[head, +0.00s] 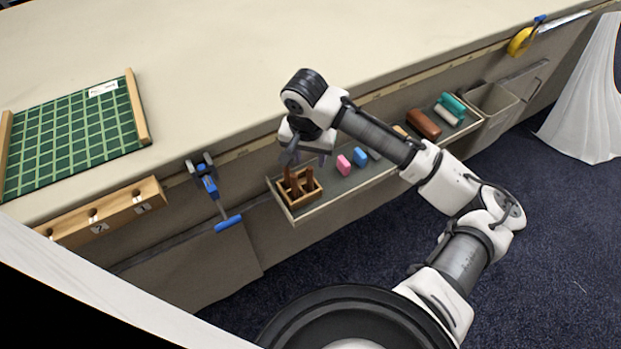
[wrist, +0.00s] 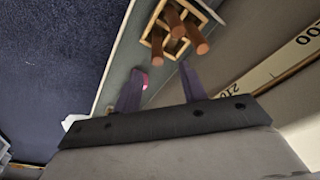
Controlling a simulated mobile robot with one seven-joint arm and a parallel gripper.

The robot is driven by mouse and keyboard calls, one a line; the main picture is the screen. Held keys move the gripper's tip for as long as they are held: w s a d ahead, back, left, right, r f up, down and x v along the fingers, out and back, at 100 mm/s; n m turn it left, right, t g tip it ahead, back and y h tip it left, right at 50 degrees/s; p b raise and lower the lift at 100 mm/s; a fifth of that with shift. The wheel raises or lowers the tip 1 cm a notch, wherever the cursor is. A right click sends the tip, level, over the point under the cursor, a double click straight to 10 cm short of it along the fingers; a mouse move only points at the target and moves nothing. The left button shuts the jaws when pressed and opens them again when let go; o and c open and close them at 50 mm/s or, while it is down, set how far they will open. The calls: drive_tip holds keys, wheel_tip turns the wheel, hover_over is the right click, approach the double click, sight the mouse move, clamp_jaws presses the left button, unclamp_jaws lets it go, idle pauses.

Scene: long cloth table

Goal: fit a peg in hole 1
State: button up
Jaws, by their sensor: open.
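Several brown pegs stand in a small wooden box with compartments (head: 298,191) at the left end of a shelf on the table's front side. In the wrist view the round peg ends (wrist: 202,48) show just beyond my fingertips, and the wooden box (wrist: 158,30) is around them. My gripper (head: 296,158) is above the box, pointing down. In the wrist view its two fingers (wrist: 160,80) are apart with no peg between them. A wooden block with numbered holes (head: 105,212) is fixed along the table's front edge at the left. Its label at the right end looks like 1 (head: 138,196).
The shelf (head: 340,183) also holds a pink block (head: 343,164), a blue block (head: 359,156) and other pieces to the right. A blue-handled clamp (head: 211,190) hangs between the hole block and the shelf. A green gridded board (head: 75,140) lies on the table, whose middle is clear.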

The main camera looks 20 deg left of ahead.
drive_tip(key=shift+f+p, duration=0.65)
drive_tip(key=shift+f, duration=2.45)
clamp_jaws()
